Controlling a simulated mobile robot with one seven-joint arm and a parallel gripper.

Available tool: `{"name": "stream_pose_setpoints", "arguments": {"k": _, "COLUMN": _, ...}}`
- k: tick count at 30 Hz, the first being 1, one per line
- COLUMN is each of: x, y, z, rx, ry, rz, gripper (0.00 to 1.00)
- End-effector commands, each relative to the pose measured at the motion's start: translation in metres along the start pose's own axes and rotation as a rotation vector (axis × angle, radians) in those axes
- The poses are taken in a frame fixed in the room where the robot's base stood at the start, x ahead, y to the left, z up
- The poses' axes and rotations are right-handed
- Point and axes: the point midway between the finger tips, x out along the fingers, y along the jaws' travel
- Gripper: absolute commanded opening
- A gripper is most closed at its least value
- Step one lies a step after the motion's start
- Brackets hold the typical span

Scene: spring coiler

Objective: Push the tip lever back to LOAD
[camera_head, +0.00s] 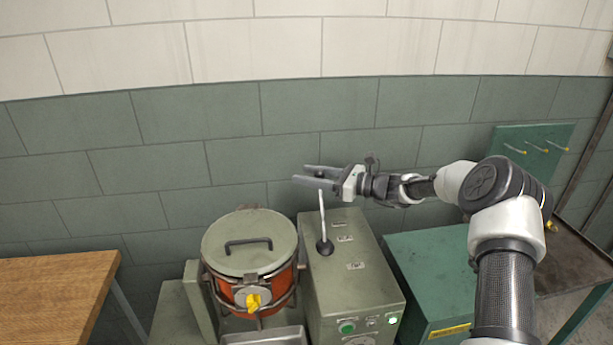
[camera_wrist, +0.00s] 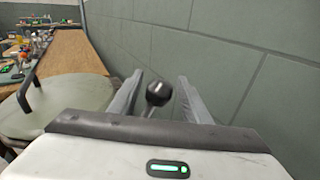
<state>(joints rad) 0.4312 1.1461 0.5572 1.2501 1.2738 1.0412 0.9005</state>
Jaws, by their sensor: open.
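The tip lever (camera_head: 322,216) is a thin pale rod rising from a dark round boot on top of the grey-green control box (camera_head: 356,282). It stands nearly upright, leaning slightly. My gripper (camera_head: 300,174) is at the lever's top, fingers pointing left in the head view. In the wrist view, the lever's black knob (camera_wrist: 158,93) shows between the two open fingers of my gripper (camera_wrist: 160,90), nearer the left finger. I cannot tell whether a finger touches it. The labels on the box are too small to read.
An orange drum with a grey-green lid (camera_head: 245,242) and a yellow knob (camera_head: 253,301) stands left of the box. A wooden table (camera_head: 50,290) is at far left. A green cabinet (camera_head: 435,270) stands right. The tiled wall (camera_head: 200,165) is close behind.

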Motion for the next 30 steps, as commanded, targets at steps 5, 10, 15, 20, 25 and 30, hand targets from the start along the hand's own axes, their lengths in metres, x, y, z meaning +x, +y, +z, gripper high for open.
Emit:
{"name": "stream_pose_setpoints", "arguments": {"k": 5, "x": -0.038, "y": -0.002, "z": -0.001, "rx": -0.001, "ry": 0.002, "rz": -0.005, "gripper": 0.43}}
{"name": "stream_pose_setpoints", "arguments": {"k": 10, "x": -0.080, "y": -0.001, "z": -0.002, "rx": -0.001, "ry": 0.002, "rz": -0.006, "gripper": 0.43}}
{"name": "stream_pose_setpoints", "arguments": {"k": 15, "x": -0.120, "y": -0.001, "z": -0.001, "rx": 0.000, "ry": 0.002, "rz": -0.006, "gripper": 0.43}}
{"name": "stream_pose_setpoints", "arguments": {"k": 20, "x": -0.148, "y": -0.001, "z": -0.002, "rx": 0.001, "ry": 0.002, "rz": -0.004, "gripper": 0.43}}
{"name": "stream_pose_setpoints", "arguments": {"k": 25, "x": -0.162, "y": 0.000, "z": -0.001, "rx": 0.001, "ry": 0.002, "rz": -0.003, "gripper": 0.43}}
{"name": "stream_pose_setpoints", "arguments": {"k": 30, "x": -0.165, "y": 0.000, "z": -0.001, "rx": 0.001, "ry": 0.002, "rz": -0.002, "gripper": 0.43}}
